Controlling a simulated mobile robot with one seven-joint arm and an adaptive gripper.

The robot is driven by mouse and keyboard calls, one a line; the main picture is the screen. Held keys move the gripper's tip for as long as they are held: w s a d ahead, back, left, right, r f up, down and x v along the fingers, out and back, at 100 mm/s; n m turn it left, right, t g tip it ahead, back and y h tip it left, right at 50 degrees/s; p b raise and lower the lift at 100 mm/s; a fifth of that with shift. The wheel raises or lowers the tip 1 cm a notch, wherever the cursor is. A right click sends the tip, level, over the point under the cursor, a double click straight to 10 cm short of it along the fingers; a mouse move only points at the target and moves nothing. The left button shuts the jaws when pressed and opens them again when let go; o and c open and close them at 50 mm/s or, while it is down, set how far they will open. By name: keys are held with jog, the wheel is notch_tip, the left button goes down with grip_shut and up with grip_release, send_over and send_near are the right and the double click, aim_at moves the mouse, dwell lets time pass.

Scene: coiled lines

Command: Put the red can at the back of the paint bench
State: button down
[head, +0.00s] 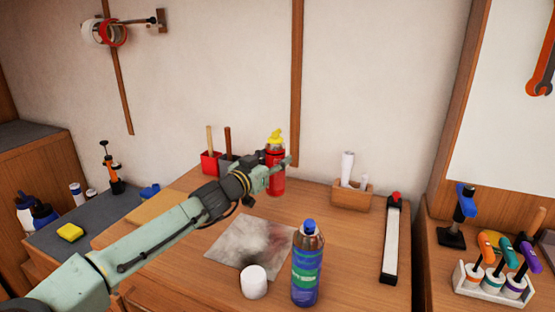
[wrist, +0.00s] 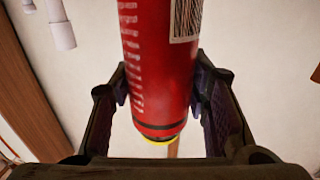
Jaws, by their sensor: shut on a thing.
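The red can (head: 276,182) has a yellow cap and is upright near the back of the wooden paint bench (head: 345,250), in front of the wall. My gripper (head: 277,168) is shut on its upper part, reaching in from the left. In the wrist view, the red can (wrist: 158,70) is between the two dark fingers, with a barcode label on its side and a yellow edge at the bottom of the picture. Whether its base touches the bench I cannot tell.
Red and grey holders (head: 211,163) with handles stand left of the can. A wooden box (head: 350,196) with white rolls is at the right.

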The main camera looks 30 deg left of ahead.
jog(key=w+a+f+p, duration=0.2)
jog(key=w+f+p, duration=0.1)
jog(key=w, duration=0.3)
jog(key=shift+w+a+f, duration=0.2)
jog(key=shift+a+f, duration=0.15)
jog(key=shift+f, duration=0.15)
jog(key=shift+f, duration=0.2)
jog(key=c, duration=0.9)
grip_release()
